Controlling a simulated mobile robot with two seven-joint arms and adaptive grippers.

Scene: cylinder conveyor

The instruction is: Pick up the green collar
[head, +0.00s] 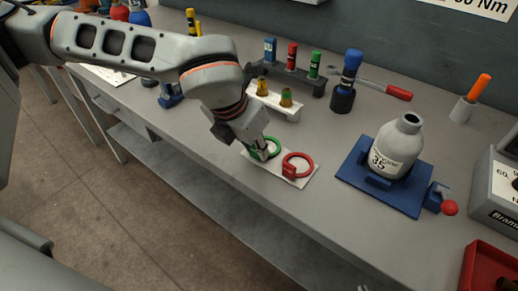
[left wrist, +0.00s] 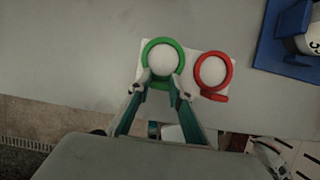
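The green collar (left wrist: 178,49) is a ring lying on a white plate (left wrist: 197,56), left of the red collar (left wrist: 229,73). In the head view the green collar (head: 277,146) is partly hidden by my left gripper (head: 262,151). In the left wrist view my left gripper (left wrist: 163,89) has its fingertips apart at the ring's near edge, one on each side of its small tab. I cannot tell if they touch it. Only a small pale bit of my right gripper (head: 365,288) shows at the bottom edge of the head view.
The red collar (head: 310,164) lies close to the right. Behind stands a white holder (head: 283,112) with two small cylinders. A blue stand (head: 408,203) with a grey bottle (head: 393,150) is further right. The bench front edge is close to the plate.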

